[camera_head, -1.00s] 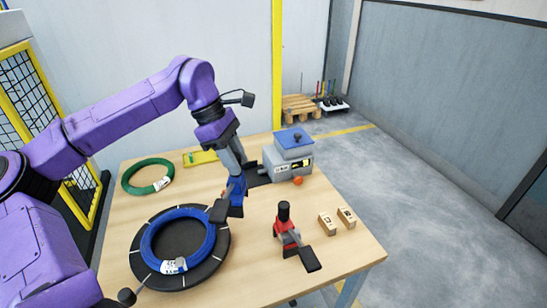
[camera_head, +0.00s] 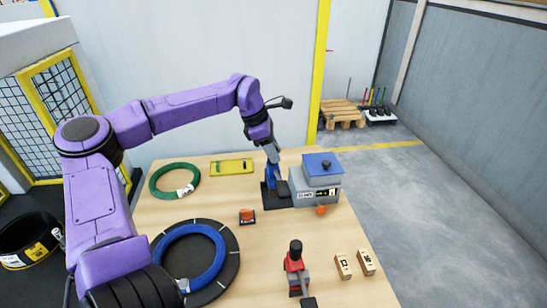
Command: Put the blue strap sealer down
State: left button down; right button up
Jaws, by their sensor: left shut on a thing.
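The blue strap sealer (camera_head: 271,180) is upright at the black plate (camera_head: 274,200) on the left side of the grey machine. My left gripper (camera_head: 272,157) is shut on its upper part from above. The sealer's lower end is at the plate; I cannot tell whether it touches it. The gripper's fingertips are small and partly hidden. My right gripper is not in view.
The grey machine (camera_head: 317,190) with a blue top stands just right of the sealer. A small orange block (camera_head: 247,216), a red tool (camera_head: 296,267) and two small boxes (camera_head: 343,266) are on the table (camera_head: 215,213). A blue coil (camera_head: 217,262) lies on the round black turntable (camera_head: 233,277); a green coil (camera_head: 159,184) lies behind.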

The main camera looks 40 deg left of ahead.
pick_arm(q)
notch_tip(320, 180, down, 7)
jog(key=w+a+p, duration=0.1)
jog(key=w+a, duration=0.1)
jog(key=shift+w+a, duration=0.2)
jog(key=shift+f, duration=0.1)
jog(key=shift+f, duration=0.15)
jog(key=c, duration=0.8)
grip_release()
